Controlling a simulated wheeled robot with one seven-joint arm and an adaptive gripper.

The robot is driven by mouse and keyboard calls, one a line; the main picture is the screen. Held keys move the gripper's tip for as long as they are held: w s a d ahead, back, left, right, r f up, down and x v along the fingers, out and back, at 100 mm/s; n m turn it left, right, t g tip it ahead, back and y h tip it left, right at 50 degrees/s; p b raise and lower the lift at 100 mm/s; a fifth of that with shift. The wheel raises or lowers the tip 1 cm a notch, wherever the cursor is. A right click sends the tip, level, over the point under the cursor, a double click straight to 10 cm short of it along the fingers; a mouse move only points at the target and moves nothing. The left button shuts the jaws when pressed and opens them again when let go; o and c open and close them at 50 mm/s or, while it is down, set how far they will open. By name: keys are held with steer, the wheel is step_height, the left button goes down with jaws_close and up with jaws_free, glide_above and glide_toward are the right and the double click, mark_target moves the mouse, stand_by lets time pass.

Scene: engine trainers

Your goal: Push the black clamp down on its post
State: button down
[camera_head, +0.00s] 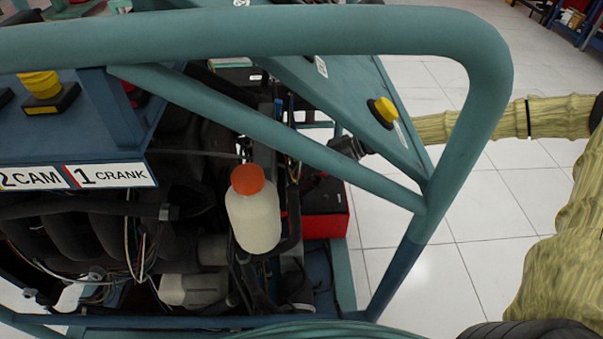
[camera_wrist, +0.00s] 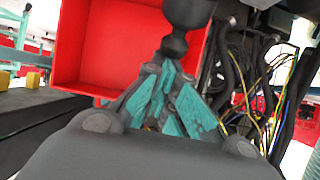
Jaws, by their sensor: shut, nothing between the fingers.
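My gripper (camera_wrist: 168,72) is in the lower middle of the wrist view, with its teal-padded fingers drawn together and nothing held. A dark, rounded, stepped piece (camera_wrist: 188,14), possibly the black clamp, is just beyond the fingertips at the top. It overlaps the tips in the picture, and I cannot tell whether they touch. A red box (camera_wrist: 88,50) is behind and left of the fingers. In the head view the red box (camera_head: 322,222) is low behind the frame. My gripper (camera_head: 336,149) reaches in from the right, its tips partly hidden by the teal tube. The clamp and post are not clear there.
A teal tube frame (camera_head: 395,190) crosses in front of the engine. A white bottle with an orange cap (camera_head: 252,215) stands left of the red box. Loose wires and hoses (camera_wrist: 245,85) run right of the fingers. A yellow knob (camera_head: 382,112) sits on the side rail.

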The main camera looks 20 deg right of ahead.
mark_target(320, 177)
steer(key=shift+s+d+f+y+b, duration=0.1)
steer(key=shift+d+f+y+b, duration=0.2)
steer(key=shift+b, duration=0.35)
steer(key=shift+s+d+f+y+b, duration=0.1)
steer(key=shift+d+y+b, duration=0.1)
steer(key=shift+d+b, duration=0.3)
steer(key=d+b, duration=0.1)
steer(key=b, duration=0.1)
steer(key=d+f+b, duration=0.1)
steer(key=shift+s+b, duration=0.25)
steer(key=shift+b, duration=0.15)
steer(key=d+f+b, duration=0.1)
steer(key=s+d+f+b, duration=0.1)
steer(key=d+f+b, duration=0.1)
steer(key=shift+d, duration=0.1)
steer(key=shift+s+d+f+b, duration=0.2)
steer(key=shift+d+f+b, duration=0.3)
steer(key=shift+f, duration=0.2)
steer(key=shift+s+d+f+b, duration=0.15)
steer(key=shift+d+f+b, duration=0.3)
steer(key=shift+f, duration=0.45)
steer(key=shift+d, duration=0.3)
steer(key=s+d+f+b, duration=0.2)
steer(key=s+d+f, duration=0.1)
steer(key=d, duration=0.5)
steer(key=shift+d, duration=0.4)
